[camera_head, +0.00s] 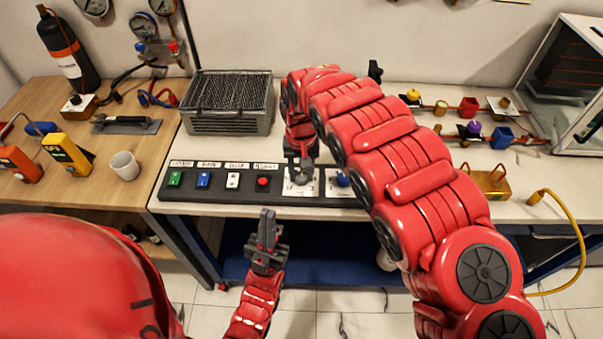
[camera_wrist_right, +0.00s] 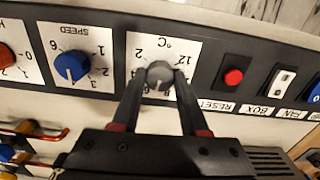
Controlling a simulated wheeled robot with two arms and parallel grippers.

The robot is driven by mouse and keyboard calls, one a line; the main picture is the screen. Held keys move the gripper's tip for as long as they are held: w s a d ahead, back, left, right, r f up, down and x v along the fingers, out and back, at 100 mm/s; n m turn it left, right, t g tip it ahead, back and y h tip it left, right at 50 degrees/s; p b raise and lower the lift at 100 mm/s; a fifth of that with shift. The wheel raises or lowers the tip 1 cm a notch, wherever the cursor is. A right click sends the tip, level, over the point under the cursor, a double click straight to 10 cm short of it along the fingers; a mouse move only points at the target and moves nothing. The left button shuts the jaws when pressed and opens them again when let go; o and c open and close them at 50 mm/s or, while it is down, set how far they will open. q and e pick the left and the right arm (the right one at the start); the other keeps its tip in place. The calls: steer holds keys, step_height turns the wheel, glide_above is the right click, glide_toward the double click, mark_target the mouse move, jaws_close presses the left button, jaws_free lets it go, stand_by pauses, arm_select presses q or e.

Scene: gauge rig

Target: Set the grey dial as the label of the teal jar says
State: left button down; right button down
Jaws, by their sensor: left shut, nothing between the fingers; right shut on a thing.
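The grey dial (camera_wrist_right: 160,72) sits on a white plate marked °C with numbers around it, upside down in the right wrist view. My right gripper (camera_wrist_right: 159,82) has its fingers on both sides of the dial and is shut on it. In the head view my right gripper (camera_head: 300,176) reaches down to the panel and largely hides the dial. The dial's pointer is too small to read surely. My left gripper (camera_head: 267,222) is shut and empty, in front of the panel. I cannot make out a teal jar or its label in either view.
The dark panel (camera_head: 220,194) also holds green, blue, white and red controls and a blue SPEED dial (camera_wrist_right: 72,66) beside the grey one. A metal grille box (camera_head: 228,122) stands behind. A white cup (camera_head: 124,166) is at left, a brass block (camera_head: 487,182) at right.

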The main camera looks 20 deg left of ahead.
mark_target(302, 175)
steer(key=shift+m, duration=1.3)
steer(key=shift+c, duration=2.1)
jaws_free()
steer(key=r+p, duration=0.1)
steer(key=r, duration=0.1)
steer(key=r+p, duration=0.2)
steer(key=r, duration=0.1)
steer(key=shift+w+r, duration=0.2)
steer(key=shift+r, duration=0.05)
step_height(302, 175, up, 12)
steer(key=b, duration=0.1)
steer(key=shift+s, duration=0.15)
steer(key=shift+s+f, duration=0.1)
